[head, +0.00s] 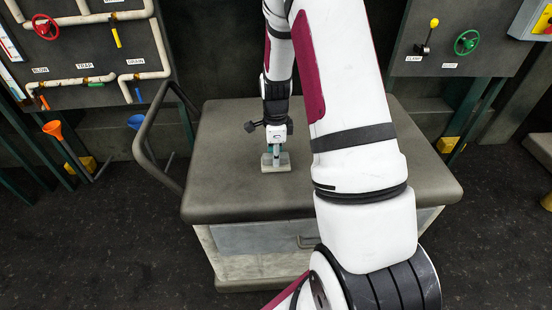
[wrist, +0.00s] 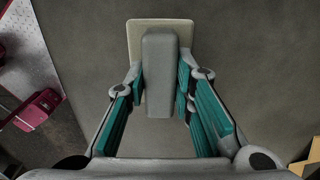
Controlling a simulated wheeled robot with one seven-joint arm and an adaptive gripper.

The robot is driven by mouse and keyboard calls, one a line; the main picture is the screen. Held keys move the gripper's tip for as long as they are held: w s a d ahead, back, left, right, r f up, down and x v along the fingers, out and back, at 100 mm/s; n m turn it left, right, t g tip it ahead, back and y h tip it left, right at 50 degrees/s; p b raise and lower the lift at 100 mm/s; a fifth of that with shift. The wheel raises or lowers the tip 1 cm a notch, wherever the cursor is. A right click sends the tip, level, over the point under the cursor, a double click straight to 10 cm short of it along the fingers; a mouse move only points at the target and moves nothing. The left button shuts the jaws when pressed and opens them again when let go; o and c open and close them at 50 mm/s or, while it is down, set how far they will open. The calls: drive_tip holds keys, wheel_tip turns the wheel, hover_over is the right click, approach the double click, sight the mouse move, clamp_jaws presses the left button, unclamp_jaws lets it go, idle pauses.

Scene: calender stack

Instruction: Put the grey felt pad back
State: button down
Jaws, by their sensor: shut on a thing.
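The grey felt pad (head: 270,167) shows in the head view under my gripper (head: 276,153), over the middle of the cart top. I cannot tell whether it touches the top or hangs just above it. In the wrist view a long grey block (wrist: 159,75) stands out from a pale flat plate (wrist: 135,42), and the two look like one piece. My gripper (wrist: 161,82) is shut on the block, with a teal-padded finger on each side. The fingers and block hide part of the plate.
The cart's dark grey top (head: 230,125) is otherwise bare. A bent handle rail (head: 147,130) rises at its left edge. Behind stand a pipe panel (head: 90,55) on the left and a lever panel (head: 455,40) on the right.

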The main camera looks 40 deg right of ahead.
drive_tip(key=shift+f, duration=0.7)
drive_tip(key=shift+f, duration=0.1)
drive_tip(key=c, duration=1.4)
unclamp_jaws()
drive_tip(key=shift+f, duration=0.1)
drive_tip(key=shift+o, duration=0.2)
